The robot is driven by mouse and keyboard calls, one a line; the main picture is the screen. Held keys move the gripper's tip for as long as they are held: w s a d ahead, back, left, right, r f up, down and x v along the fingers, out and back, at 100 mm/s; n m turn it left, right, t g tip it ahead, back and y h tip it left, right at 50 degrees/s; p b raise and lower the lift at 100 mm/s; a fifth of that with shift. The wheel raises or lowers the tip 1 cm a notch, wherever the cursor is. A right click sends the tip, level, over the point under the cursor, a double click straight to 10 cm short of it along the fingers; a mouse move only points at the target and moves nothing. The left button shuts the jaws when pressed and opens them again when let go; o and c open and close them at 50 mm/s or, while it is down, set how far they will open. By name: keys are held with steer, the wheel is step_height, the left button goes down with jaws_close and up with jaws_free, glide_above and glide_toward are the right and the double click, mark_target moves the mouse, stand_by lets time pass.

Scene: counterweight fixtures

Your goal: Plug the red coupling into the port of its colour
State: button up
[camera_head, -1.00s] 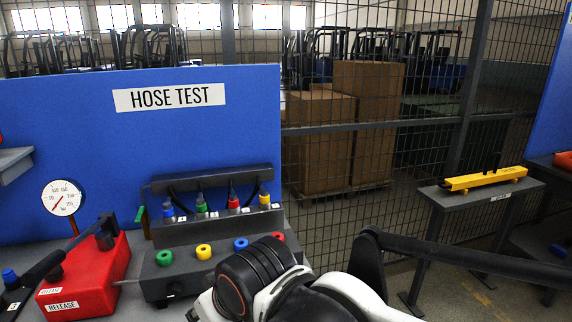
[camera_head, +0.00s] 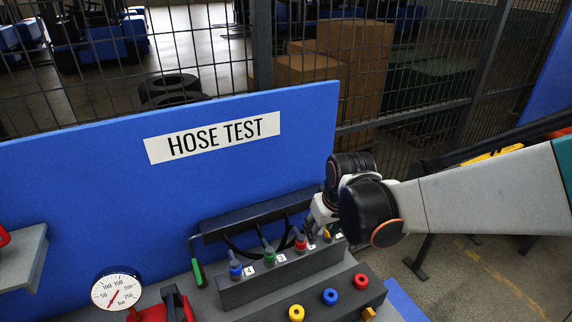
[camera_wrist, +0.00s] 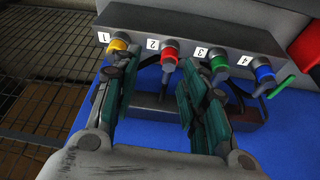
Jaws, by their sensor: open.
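The red coupling (camera_head: 300,241) stands in the raised rack, between the green coupling (camera_head: 268,256) and the yellow one. It also shows in the wrist view (camera_wrist: 169,62), beside label 2. The red port (camera_head: 361,281) is on the lower block in front, at the right of the blue port (camera_head: 330,296). My gripper (camera_wrist: 160,84) is open and empty. Its green-padded fingers are spread to either side of the red coupling's column in the wrist view, with the coupling beyond the tips. In the head view my gripper (camera_head: 320,214) is partly hidden by my arm.
The blue coupling (camera_head: 235,269) is at the rack's left end; the yellow coupling (camera_wrist: 119,45) is beside red, and green (camera_wrist: 219,66) on its other side. A yellow port (camera_head: 296,313) is at the front. A blue HOSE TEST panel (camera_head: 100,185) and mesh fence stand behind; a gauge (camera_head: 116,291) is left.

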mark_target(303, 239)
steer(key=shift+n+g, duration=0.5)
steer(key=shift+n, duration=0.1)
steer(key=w+a+f+b, duration=0.1)
steer(key=f, duration=0.2)
steer(key=w+a+f+b, duration=0.1)
steer(key=w+f, duration=0.1)
steer(key=f, duration=0.2)
steer(key=w+a+f, duration=0.2)
steer(key=f, duration=0.1)
steer(key=shift+w+f+b, duration=0.15)
steer(key=shift+f+b, duration=0.25)
steer(key=shift+c, duration=0.2)
jaws_close()
